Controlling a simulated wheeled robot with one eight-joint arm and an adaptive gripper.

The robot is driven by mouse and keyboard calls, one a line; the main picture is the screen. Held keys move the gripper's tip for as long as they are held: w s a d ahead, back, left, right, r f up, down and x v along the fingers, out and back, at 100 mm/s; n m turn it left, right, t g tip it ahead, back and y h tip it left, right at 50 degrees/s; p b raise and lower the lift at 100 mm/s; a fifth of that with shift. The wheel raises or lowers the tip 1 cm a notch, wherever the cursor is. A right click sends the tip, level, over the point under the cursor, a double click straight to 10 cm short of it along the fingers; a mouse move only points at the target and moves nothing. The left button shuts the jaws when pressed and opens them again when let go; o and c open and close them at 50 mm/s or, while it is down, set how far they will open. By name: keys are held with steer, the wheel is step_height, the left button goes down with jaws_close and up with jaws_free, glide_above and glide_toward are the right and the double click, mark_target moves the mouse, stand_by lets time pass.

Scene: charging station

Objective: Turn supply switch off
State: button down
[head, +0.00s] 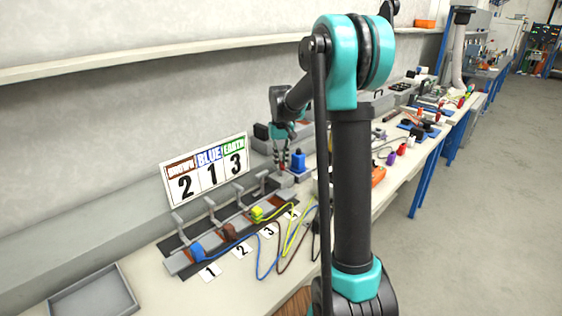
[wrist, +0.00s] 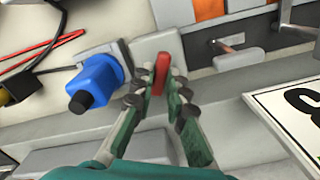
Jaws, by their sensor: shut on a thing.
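The supply switch is a red lever (wrist: 161,74) on a pale grey box (wrist: 157,48) in the wrist view. My gripper (wrist: 158,90) is shut on the red lever, with one fingertip on either side of it. In the head view my gripper (head: 281,164) is pointing down at the back of the bench, beside a blue plug (head: 298,160). The lever is too small and covered to make out clearly there. The blue plug also shows in the wrist view (wrist: 98,80), just left of the switch box.
A rail (head: 220,238) with upright levers and blue, brown and yellow-green wire ends stands in front. A number sign (head: 207,172) leans on the wall. An empty grey tray (head: 95,298) is at the lower left. More tools and devices crowd the bench further right.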

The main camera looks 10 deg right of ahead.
mark_target(281, 163)
steer(key=n, duration=0.5)
steer(key=shift+n, duration=0.3)
stand_by(0.4)
steer(key=c, duration=1.5)
jaws_free()
steer(key=shift+c, duration=0.2)
steer(key=shift+r, duration=0.15)
step_height(281, 163, up, 12)
